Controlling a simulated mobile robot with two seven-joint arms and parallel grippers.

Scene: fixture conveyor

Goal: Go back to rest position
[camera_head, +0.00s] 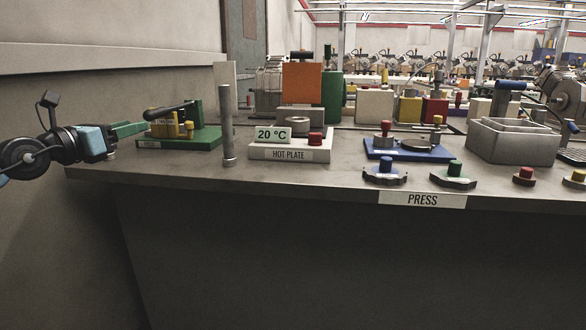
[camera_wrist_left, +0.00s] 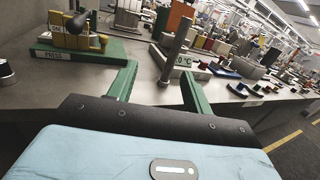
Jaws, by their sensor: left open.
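My left gripper (camera_head: 130,130) comes in from the left in the head view, at the left end of the grey workbench (camera_head: 200,176). Its green fingers point right, toward the small press on a green base (camera_head: 205,137). In the left wrist view the two green fingers of the left gripper (camera_wrist_left: 160,84) are spread apart with nothing between them. The bench top and a grey upright post (camera_wrist_left: 176,48) show beyond them. My right gripper is not in either view.
The grey post (camera_head: 227,125) stands near the bench's front edge. To its right are a hot plate (camera_head: 290,152) reading 20 °C, a blue-based fixture (camera_head: 385,153), a grey bin (camera_head: 512,144) and several coloured knobs. The floor before the bench looks clear.

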